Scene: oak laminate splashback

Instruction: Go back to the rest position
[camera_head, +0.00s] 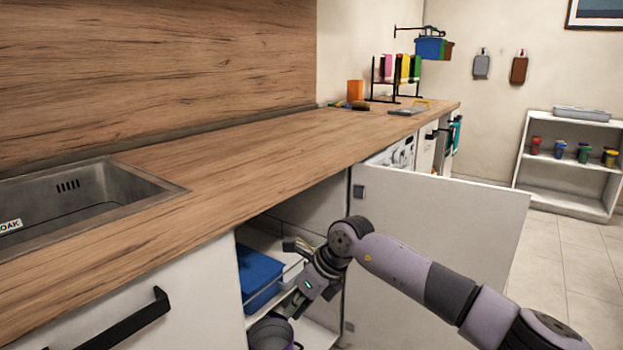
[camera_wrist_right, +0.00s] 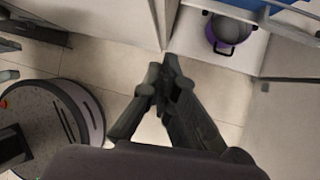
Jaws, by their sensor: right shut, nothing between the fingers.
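My right arm reaches in from the lower right in the head view, bent at a joint in front of the open cabinet. My right gripper (camera_head: 294,304) hangs in the cabinet opening, pointing down, and its fingers are together with nothing between them. In the right wrist view the closed fingertips (camera_wrist_right: 168,68) show over pale floor tiles, near the cabinet's edge.
The white cabinet door (camera_head: 440,215) stands open beside my right arm. The wooden counter (camera_head: 230,170) with a sink (camera_head: 75,200) lies above. Floor is free at right.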

